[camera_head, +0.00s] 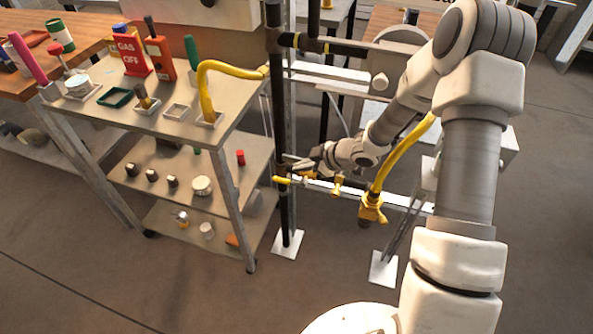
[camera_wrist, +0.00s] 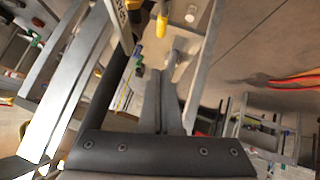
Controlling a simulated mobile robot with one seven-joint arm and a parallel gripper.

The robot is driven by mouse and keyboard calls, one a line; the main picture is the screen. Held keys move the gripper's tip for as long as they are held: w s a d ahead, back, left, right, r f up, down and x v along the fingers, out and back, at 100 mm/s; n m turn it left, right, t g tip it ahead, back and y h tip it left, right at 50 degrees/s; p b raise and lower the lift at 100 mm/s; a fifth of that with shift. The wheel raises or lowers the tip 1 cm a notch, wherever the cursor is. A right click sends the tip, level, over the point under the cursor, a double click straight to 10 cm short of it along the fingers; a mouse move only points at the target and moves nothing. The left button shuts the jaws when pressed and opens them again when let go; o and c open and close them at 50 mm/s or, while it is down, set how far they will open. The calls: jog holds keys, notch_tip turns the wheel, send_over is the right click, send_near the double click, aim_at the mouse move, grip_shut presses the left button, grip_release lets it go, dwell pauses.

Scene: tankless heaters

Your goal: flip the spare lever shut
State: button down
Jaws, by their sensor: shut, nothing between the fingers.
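My gripper (camera_head: 292,164) is at the black upright pipe (camera_head: 283,120) of the heater frame, with its fingers closed and empty. In the wrist view the gripper (camera_wrist: 163,72) points up the picture. A small yellow lever (camera_head: 283,180) lies across the pipe just below the fingers in the head view. Another yellow valve part (camera_head: 338,184) sits to its right on the horizontal line. I cannot tell for sure which is the spare lever. A yellow handle (camera_wrist: 162,26) shows beyond the fingertips in the wrist view. Contact between fingers and lever cannot be made out.
A yellow hose (camera_head: 398,155) drops to a yellow fitting (camera_head: 372,210) right of the gripper. White rails (camera_head: 390,197) cross the frame. A grey shelf cart (camera_head: 150,118) with a red gas-off tag (camera_head: 130,52) and several fittings stands at left. The floor in front is clear.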

jog(key=b, duration=0.3)
send_over(278, 178)
jog(key=s+d, duration=0.2)
jog(key=s, duration=0.1)
notch_tip(278, 178, down, 7)
jog(key=shift+w+d+f+b, duration=0.1)
jog(key=shift+w+f+b, duration=0.2)
jog(key=shift+f, duration=0.2)
jog(key=shift+w+f+b, duration=0.15)
jog(key=shift+f+b, duration=0.2)
jog(key=shift+f, duration=0.1)
jog(key=shift+w+f, duration=0.1)
jog(key=shift+f, duration=0.3)
jog(key=shift+d+r+p, duration=0.1)
jog(key=shift+p, duration=0.35)
